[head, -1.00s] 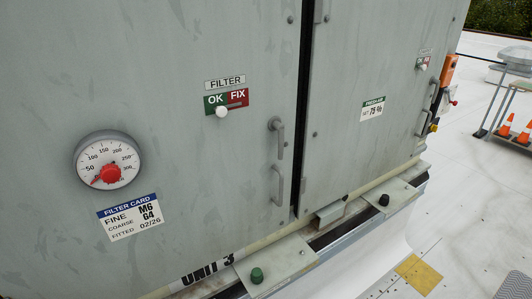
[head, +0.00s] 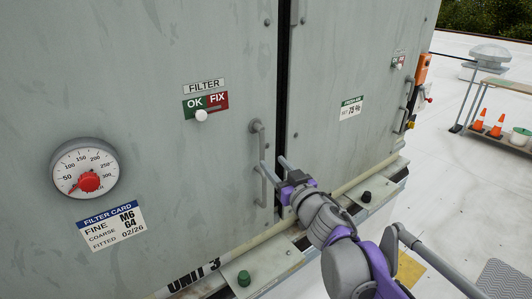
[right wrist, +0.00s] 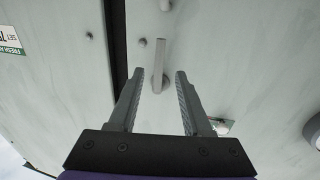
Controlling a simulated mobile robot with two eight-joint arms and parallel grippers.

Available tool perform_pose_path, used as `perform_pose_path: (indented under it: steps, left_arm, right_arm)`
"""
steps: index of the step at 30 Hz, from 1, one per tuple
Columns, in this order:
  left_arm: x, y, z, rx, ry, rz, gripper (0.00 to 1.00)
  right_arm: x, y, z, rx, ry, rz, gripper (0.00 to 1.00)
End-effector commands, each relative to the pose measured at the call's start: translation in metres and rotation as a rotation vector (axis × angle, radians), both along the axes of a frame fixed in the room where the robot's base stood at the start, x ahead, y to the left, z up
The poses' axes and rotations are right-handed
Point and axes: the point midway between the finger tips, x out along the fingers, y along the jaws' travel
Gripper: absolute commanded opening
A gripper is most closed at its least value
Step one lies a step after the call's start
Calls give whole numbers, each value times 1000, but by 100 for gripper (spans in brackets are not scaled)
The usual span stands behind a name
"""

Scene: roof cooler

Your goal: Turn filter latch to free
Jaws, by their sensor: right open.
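The filter latch (head: 257,138) is a grey lever on the left door of the cooler, near the door gap. It points down from its round pivot. My right gripper (head: 272,165) is open, at the lower end of the latch and in front of the pull handle (head: 262,188). In the right wrist view, which is upside down, the latch (right wrist: 159,62) shows between the two fingertips of my gripper (right wrist: 157,73), and I see no clear contact. My left gripper is not in view.
A FILTER OK/FIX plate (head: 205,105) with a white knob and a round gauge (head: 84,173) are left of the latch. The right door (head: 335,70) carries a fresh-air label (head: 350,108). A green knob (head: 244,278) and a black knob (head: 367,196) stand on the lower ledge.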

Motion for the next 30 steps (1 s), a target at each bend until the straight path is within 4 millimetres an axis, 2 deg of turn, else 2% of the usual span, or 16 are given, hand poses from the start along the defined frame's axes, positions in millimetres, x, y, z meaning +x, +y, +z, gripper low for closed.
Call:
perform_pose_path:
  steps: [3,9,15,22,23,30]
  left_arm:
    - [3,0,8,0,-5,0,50]
    - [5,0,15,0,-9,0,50]
    - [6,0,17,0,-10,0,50]
    - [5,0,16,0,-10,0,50]
    - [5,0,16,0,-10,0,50]
    - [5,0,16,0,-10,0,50]
  right_arm:
    - [21,10,3,1,0,0,49]
    - [45,21,2,0,-1,-1,49]
    - [54,24,0,0,0,-2,49]
    - [54,24,0,0,0,-2,49]
    - [54,24,0,0,0,-2,45]
    - [54,24,0,0,0,-2,2]
